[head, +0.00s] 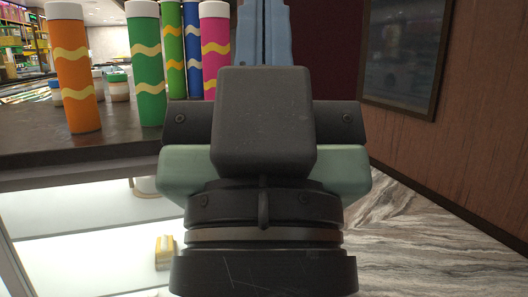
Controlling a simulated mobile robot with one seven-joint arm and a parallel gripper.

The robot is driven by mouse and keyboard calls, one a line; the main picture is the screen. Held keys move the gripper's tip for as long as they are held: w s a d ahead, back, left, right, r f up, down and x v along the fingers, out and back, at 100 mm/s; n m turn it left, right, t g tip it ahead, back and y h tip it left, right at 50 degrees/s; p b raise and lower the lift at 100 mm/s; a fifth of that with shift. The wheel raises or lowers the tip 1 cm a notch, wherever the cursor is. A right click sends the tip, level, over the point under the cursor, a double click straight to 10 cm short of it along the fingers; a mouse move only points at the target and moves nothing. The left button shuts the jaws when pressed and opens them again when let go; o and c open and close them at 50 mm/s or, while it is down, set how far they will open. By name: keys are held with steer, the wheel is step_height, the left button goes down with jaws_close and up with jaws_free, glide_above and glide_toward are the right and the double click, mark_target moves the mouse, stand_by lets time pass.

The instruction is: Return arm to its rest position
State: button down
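My gripper (265,38) fills the middle of the head view, seen from behind, with its dark wrist and pale green body close to the camera. Its two light blue fingers point away from me and lie close together, with only a thin dark line between them. The fingertips run out of the top of the picture. I see nothing held between the visible parts of the fingers. My gripper is to the right of the counter's tall tubes in the picture.
A dark counter top (35,140) on the left bears an orange tube (70,75), a green tube (147,75), a pink tube (214,45) and others. Below is a lit glass case with a small yellow-and-white item (164,252). A wood-toned wall (487,110) stands right; marble floor (420,245) is clear.

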step_height(320, 180, up, 19)
steer(key=p, duration=1.6)
steer(key=shift+f, duration=0.15)
